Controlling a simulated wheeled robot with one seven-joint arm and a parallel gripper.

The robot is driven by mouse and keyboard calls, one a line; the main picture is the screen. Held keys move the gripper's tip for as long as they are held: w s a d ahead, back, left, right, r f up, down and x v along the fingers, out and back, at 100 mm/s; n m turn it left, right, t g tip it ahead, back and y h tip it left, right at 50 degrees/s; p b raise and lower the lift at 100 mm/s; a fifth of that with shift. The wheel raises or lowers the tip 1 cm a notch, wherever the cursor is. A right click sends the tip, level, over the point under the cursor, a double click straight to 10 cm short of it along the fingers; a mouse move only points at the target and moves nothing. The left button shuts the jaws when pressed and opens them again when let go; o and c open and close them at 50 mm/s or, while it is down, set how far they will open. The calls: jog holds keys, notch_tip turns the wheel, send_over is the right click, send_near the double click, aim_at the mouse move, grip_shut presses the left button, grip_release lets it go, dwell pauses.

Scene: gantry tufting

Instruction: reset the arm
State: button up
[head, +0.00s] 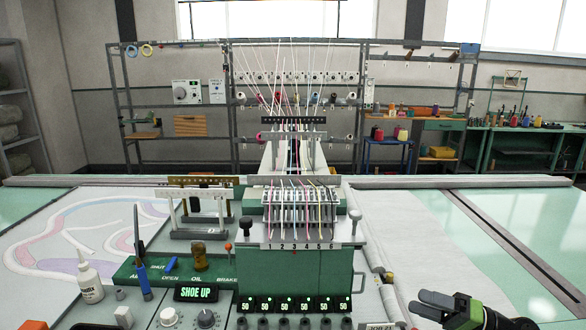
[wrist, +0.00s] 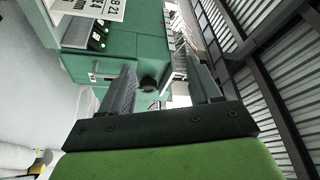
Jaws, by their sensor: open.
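My gripper (head: 436,305) shows at the bottom right of the head view, black with a green body, to the right of the machine's control panel. In the wrist view my gripper (wrist: 163,85) has its two dark fingers spread apart, open, with nothing held between them. Beyond the fingers is the green tufting machine head (wrist: 140,58), tilted in that view. In the head view the green machine head (head: 290,265) stands in the centre, with numbered needle positions and several coloured threads. The rest of my arm is mostly out of view.
A white glue bottle (head: 89,281) and a blue-handled tool (head: 143,270) stand at the left of the panel marked SHOE UP (head: 195,293). A tufted cloth (head: 75,230) lies at the left. White cloth (head: 420,240) lies right of the machine. Thread racks (head: 240,110) stand behind.

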jog(key=s+a+n+g+h, duration=0.2)
jog(key=s+a+g+h, duration=0.25)
jog(key=a, duration=0.75)
jog(key=s+a+n+g+h, duration=0.2)
jog(key=s+a+g+h, duration=0.3)
jog(key=a, duration=0.6)
jog(key=s+d+r+m+t+h, duration=0.1)
jog(key=s+d+r+t+h, duration=0.1)
jog(key=s, duration=0.4)
jog(key=s+d+r+m+t+h, duration=0.2)
jog(key=s+d+t+h, duration=0.1)
jog(key=s, duration=0.4)
jog(key=s+d+r+m+t+h, duration=0.1)
jog(key=s+d+r+t+h, duration=0.1)
jog(key=s, duration=0.4)
jog(key=shift+s+d+r+m+t+h, duration=0.35)
jog(key=shift+d+t+h, duration=0.35)
jog(key=shift+h, duration=0.35)
